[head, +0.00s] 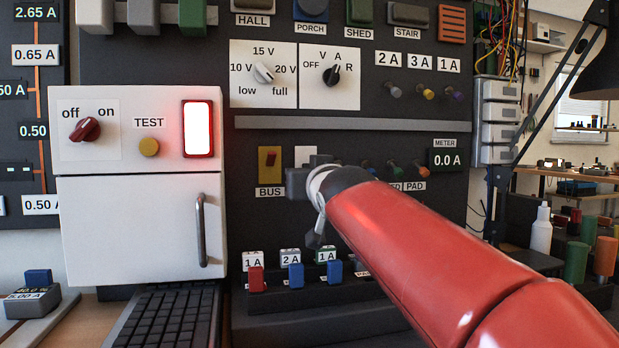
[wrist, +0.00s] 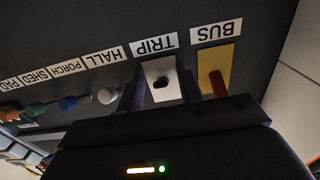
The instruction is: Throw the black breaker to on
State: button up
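A small black lever (wrist: 161,88) stands on a white plate (wrist: 153,72) labelled TRIP in the wrist view; it is the black switch that I can make out there. Whether it is up or down is hard to tell. In the head view the white plate (head: 305,154) shows only in part, and my gripper hides the lever. My gripper (head: 314,178) is at the wall panel in front of this plate. In the wrist view my gripper (wrist: 160,93) has its two dark fingers apart, one on each side of the black lever. Contact with the lever is not visible.
A yellow plate with a red lever, BUS (head: 269,165), sits close beside the plate. Coloured knobs, including a white one (wrist: 107,96), stand on the other side. A grey ledge (head: 350,124) runs above. A white cabinet (head: 140,235) with a handle juts out at left.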

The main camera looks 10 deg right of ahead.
grip_shut()
jog(key=r+g+p, duration=0.1)
jog(key=p, duration=0.4)
jog(key=shift+s+r, duration=0.1)
jog(key=shift+r, duration=0.15)
jog(key=g+p, duration=0.1)
jog(key=p, duration=0.1)
jog(key=g+p, duration=0.1)
jog(key=p, duration=0.2)
jog(key=shift+s+r+g, duration=0.1)
jog(key=shift+r+g, duration=0.3)
jog(key=g+p, duration=0.2)
jog(key=shift+r+g, duration=0.15)
jog(key=shift+g, duration=0.15)
jog(key=shift+w+r+g, duration=0.1)
jog(key=shift+r+g, duration=0.25)
jog(key=shift+g, duration=0.9)
jog(key=shift+w+r+g, duration=0.1)
jog(key=shift+r+g, duration=0.2)
jog(key=shift+g, duration=0.95)
jog(key=shift+r+g, duration=0.1)
jog(key=shift+g, duration=0.2)
